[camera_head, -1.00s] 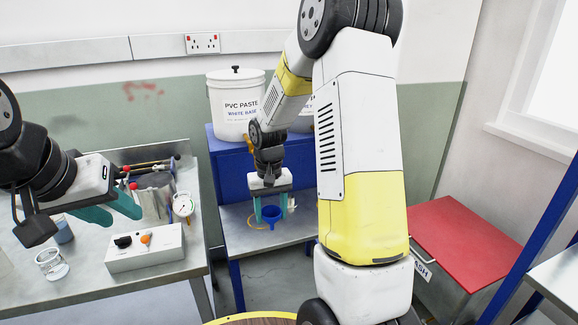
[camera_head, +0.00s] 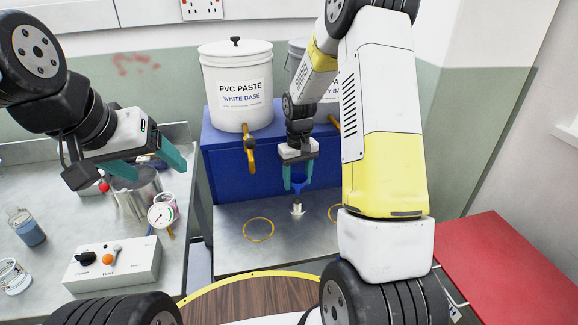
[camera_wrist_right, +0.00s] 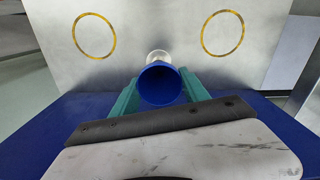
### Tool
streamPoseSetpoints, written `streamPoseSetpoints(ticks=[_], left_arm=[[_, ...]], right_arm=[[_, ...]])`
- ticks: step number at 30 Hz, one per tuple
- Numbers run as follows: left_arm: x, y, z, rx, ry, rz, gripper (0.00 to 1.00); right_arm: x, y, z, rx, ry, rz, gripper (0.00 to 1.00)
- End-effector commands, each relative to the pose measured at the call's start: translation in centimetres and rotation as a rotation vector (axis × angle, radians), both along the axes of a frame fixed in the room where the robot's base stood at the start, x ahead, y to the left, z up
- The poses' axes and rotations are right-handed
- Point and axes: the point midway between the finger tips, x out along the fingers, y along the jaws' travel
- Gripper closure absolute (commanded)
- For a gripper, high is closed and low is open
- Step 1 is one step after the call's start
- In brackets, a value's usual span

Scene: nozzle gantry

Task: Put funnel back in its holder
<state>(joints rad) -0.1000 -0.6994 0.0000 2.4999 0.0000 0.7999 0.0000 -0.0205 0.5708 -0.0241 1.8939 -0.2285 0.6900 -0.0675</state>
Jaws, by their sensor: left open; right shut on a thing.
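The blue funnel (camera_head: 299,186) is between the teal fingers of my right gripper (camera_head: 298,189), which is shut on it. In the right wrist view the funnel's round mouth (camera_wrist_right: 160,84) faces the camera between the fingers. A small pale upright holder (camera_head: 297,207) stands on the metal shelf, just below the funnel in the head view. In the wrist view the holder (camera_wrist_right: 158,57) shows just past the funnel's rim, partly hidden by it. I cannot tell whether the spout touches it. My left gripper (camera_head: 157,170) is open and empty over the left bench.
Yellow rings (camera_head: 258,229) mark the shelf (camera_head: 235,258) on both sides of the holder. A white PVC paste bucket (camera_head: 238,85) with a brass tap (camera_head: 250,150) stands on the blue block (camera_head: 222,160). A gauge (camera_head: 163,211), switch box (camera_head: 115,264) and glassware (camera_head: 27,228) crowd the left bench.

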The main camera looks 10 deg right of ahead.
Motion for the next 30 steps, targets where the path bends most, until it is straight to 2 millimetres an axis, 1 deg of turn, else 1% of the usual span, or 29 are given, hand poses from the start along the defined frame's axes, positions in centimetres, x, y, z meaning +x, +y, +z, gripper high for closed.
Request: streamPoseSetpoints(ticks=[9, 15, 21, 30], left_arm=[[0.0, 0.0, 0.0, 0.000, -0.001, 0.000, 0.27], [0.0, 0.0, 0.0, 0.000, -0.001, 0.000, 0.27], [0.0, 0.0, 0.0, 0.000, 0.000, 0.000, 0.27], [0.0, 0.0, 0.0, 0.000, 0.000, 0.000, 0.27]], right_arm=[[-0.1, 0.0, -3.2, 0.000, 0.003, -0.002, 0.85], [-0.1, 0.0, -4.7, 0.000, 0.002, -0.002, 0.85], [-0.1, 0.0, -5.3, 0.000, 0.001, -0.003, 0.85], [-0.1, 0.0, -5.3, 0.000, 0.001, -0.003, 0.85]])
